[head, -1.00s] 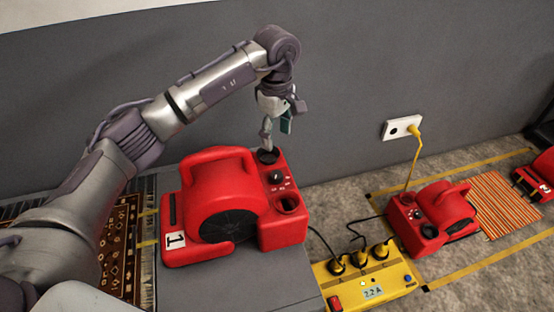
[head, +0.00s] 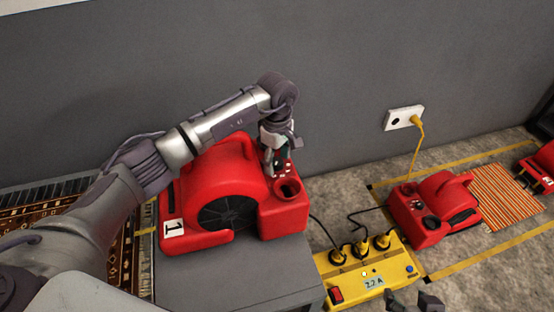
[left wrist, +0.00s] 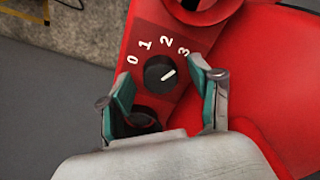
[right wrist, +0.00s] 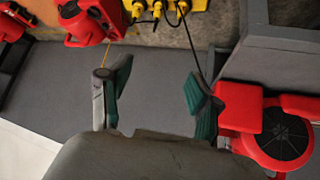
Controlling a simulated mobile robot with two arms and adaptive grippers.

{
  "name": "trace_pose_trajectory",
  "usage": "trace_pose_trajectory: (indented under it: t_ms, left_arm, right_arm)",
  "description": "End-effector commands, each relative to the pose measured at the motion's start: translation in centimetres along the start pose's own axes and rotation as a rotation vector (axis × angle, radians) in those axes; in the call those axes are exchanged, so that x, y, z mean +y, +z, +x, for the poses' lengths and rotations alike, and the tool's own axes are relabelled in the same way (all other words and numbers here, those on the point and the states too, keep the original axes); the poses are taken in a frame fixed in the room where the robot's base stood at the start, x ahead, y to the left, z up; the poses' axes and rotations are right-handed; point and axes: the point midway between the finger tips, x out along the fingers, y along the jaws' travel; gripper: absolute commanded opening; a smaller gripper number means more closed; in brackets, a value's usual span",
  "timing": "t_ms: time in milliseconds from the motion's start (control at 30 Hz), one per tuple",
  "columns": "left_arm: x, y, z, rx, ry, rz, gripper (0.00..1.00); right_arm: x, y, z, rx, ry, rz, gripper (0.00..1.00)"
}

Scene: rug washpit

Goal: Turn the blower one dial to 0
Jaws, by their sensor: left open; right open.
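The red blower one (head: 218,172), marked 1, stands on a grey block. Its round black dial (left wrist: 159,73) shows in the left wrist view, on a panel printed 0, 1, 2 and 3. The white pointer line is turned to the upper right, towards the 3. My left gripper (head: 274,160) is over the control panel and hides the dial in the head view. In the left wrist view its open fingers (left wrist: 160,84) are on either side of the dial; I cannot tell whether they touch it. My right gripper (head: 415,302) is open and empty, low at the front.
A yellow power box (head: 345,283) with plugged cords stands right of the block (head: 240,270). A second red blower (head: 445,193) is on the floor beyond it, near a striped rug (head: 505,196). A wall socket (head: 404,117) is behind. A patterned rug (head: 35,205) is at left.

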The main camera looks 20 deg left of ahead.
Motion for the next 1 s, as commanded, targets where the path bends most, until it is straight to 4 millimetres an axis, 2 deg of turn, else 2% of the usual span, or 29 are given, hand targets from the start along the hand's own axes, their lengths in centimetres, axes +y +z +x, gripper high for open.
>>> trace_pose_trajectory:
  t_ms: [167, 533, 833, 1000]
  left_arm:
    - [0.0, 0.0, 0.0, 0.000, 0.000, 0.000, 0.64]
    - [0.0, 0.0, 0.0, -0.001, 0.000, -0.001, 0.04]
    - [0.0, 0.0, -0.1, -0.001, 0.000, -0.036, 0.04]
    - [0.0, -0.1, -0.2, 0.000, 0.000, -0.121, 0.04]
  right_arm:
    - [0.0, 0.0, 0.0, 0.000, 0.000, 0.000, 0.63]
    - [0.0, 0.0, 0.0, -0.001, 0.000, 0.000, 0.63]
    - [0.0, 0.5, -0.2, -0.030, 0.000, 0.000, 0.63]
    - [0.4, 2.5, -0.8, -0.130, 0.008, 0.004, 0.63]
